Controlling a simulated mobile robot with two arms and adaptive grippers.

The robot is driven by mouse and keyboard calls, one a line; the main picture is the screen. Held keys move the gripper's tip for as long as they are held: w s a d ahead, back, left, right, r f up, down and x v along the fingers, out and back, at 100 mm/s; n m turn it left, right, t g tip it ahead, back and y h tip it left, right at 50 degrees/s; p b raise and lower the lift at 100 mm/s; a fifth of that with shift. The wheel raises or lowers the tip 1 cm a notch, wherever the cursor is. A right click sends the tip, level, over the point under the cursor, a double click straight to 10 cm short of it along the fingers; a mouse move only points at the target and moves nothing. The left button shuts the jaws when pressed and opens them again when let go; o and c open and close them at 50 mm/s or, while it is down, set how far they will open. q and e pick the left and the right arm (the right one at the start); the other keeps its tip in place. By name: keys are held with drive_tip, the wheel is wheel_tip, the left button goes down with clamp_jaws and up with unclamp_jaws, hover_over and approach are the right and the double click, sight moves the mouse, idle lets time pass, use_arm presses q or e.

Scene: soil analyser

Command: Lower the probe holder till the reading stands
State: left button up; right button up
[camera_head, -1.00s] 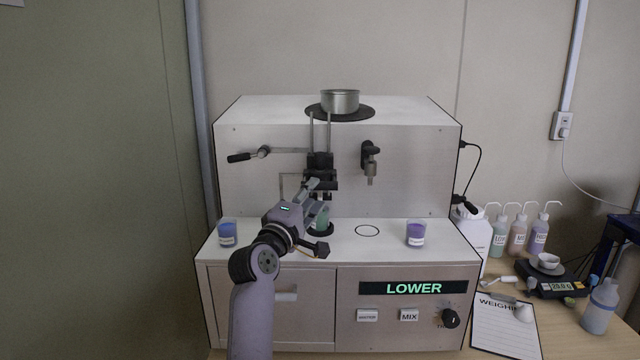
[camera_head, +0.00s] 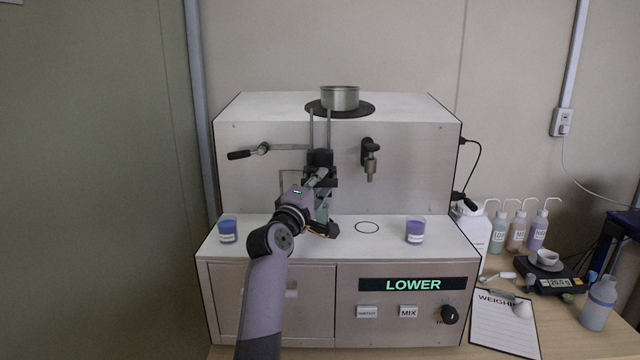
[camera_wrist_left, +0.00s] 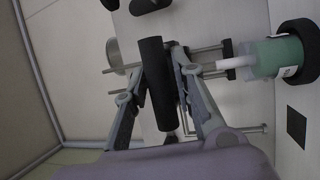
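The probe holder (camera_head: 320,160) is a black carriage on two vertical metal rods at the front of the analyser. The wrist view shows a black cylindrical grip (camera_wrist_left: 155,85) with a finger of my left gripper (camera_wrist_left: 158,75) on each side; I cannot tell whether both fingers press on it. My gripper (camera_head: 320,178) overlaps the holder's lower part in the head view. A white probe (camera_wrist_left: 232,63) points at the mouth of a beaker with green liquid (camera_wrist_left: 280,57), partly hidden behind my gripper in the head view (camera_head: 322,213). The display (camera_head: 413,285) reads LOWER. My right gripper is out of view.
A blue beaker (camera_head: 228,232) and a purple beaker (camera_head: 415,232) stand on the shelf at either side. A lever (camera_head: 240,155) and a nozzle (camera_head: 371,165) flank the holder. A metal pan (camera_head: 340,98) sits on top. The shelf's ringed spot (camera_head: 367,227) is empty.

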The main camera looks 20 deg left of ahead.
use_arm(q)
clamp_jaws()
drive_tip(key=shift+f, duration=0.1)
idle(0.4)
drive_tip(key=shift+f, duration=0.45)
drive_tip(key=shift+o, duration=2.1)
unclamp_jaws()
drive_tip(key=v, duration=1.2)
